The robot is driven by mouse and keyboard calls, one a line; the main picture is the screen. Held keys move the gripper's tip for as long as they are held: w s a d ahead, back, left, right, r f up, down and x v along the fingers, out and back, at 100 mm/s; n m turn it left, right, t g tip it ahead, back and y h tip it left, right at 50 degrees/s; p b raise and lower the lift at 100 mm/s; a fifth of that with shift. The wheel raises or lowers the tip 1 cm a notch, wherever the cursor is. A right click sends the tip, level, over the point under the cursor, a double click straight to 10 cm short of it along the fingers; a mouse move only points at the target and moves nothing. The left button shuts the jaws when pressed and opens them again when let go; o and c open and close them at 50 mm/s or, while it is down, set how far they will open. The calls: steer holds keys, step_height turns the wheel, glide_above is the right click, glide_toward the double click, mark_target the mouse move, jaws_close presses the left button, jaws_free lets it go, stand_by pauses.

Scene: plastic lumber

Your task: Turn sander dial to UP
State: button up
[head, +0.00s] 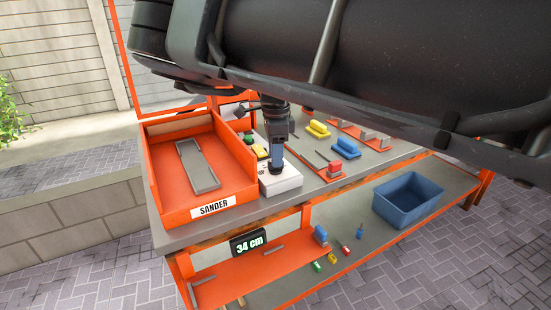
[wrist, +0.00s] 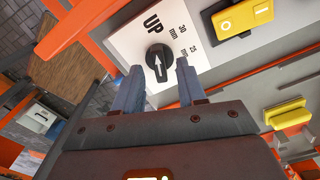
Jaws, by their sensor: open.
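The sander dial (wrist: 160,63) is a black round knob with a white arrow, on a white panel (wrist: 125,43). My gripper (wrist: 160,67) is open, with one blue-grey finger on each side of the dial. I cannot tell whether either finger touches it. The orange sander tray (head: 169,215) stands left of the box.
A grey board (head: 197,166) lies in the sander tray. Yellow and green buttons (head: 249,139) are behind the control box. Yellow and blue fixtures (head: 347,148) stand to the right. A blue bin (head: 410,199) sits on the lower shelf. My arm covers the head view's top.

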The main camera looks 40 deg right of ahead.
step_height(320, 180, up, 6)
steer(key=shift+b, duration=0.3)
stand_by(0.4)
